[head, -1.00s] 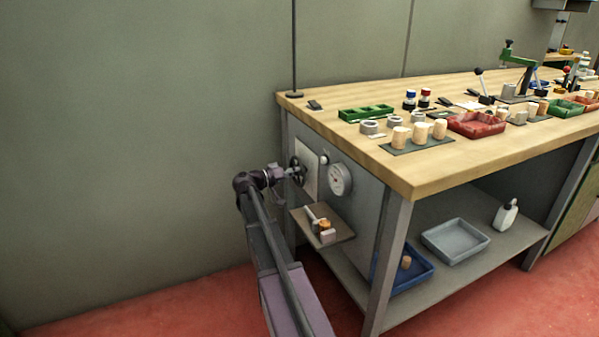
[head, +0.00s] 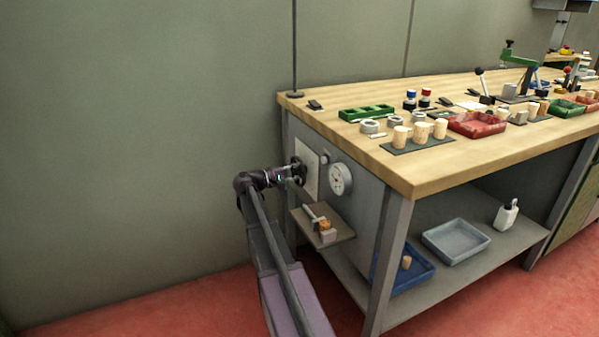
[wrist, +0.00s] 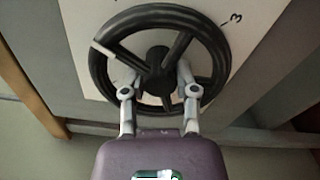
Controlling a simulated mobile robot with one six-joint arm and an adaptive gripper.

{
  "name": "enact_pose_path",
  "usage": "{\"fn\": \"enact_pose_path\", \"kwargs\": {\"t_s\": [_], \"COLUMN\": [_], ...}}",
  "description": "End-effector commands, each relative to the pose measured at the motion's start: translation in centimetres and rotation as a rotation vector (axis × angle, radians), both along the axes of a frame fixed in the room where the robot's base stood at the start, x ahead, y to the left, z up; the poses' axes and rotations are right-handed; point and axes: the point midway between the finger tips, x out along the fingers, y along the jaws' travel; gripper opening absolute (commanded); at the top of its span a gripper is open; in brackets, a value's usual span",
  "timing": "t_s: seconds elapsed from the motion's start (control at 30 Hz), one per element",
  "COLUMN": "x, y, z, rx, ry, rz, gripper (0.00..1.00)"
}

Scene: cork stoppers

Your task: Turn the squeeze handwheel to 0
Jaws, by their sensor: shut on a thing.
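The squeeze handwheel (wrist: 219,58) is a dark spoked wheel on a pale plate, seen large in the wrist view. A white mark sits on its rim at the upper left. The number 3 shows on the plate at the upper right; other numbers are hidden or unreadable. My gripper (wrist: 158,78) is shut on the handwheel, its two grey fingers reaching over the lower rim to either side of the hub area. In the head view my gripper (head: 288,177) is at the bench's left end panel, partly covering the handwheel (head: 298,167).
A round white dial gauge (head: 340,179) is right of the wheel. A small shelf (head: 337,232) with a device on it juts out just below. The bench top (head: 440,178) overhangs above. Open floor and the bare wall lie to the left.

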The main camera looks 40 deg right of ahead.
Motion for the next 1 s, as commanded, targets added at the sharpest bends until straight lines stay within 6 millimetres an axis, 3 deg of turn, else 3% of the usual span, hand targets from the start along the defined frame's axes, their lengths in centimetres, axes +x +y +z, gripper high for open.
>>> {"fn": "enact_pose_path", "kwargs": {"t_s": [1.0], "x": [-0.56], "y": [0.21], "z": [-0.41], "rx": [0.234], "ry": [0.934], "rz": [-0.003], "gripper": [0.0]}}
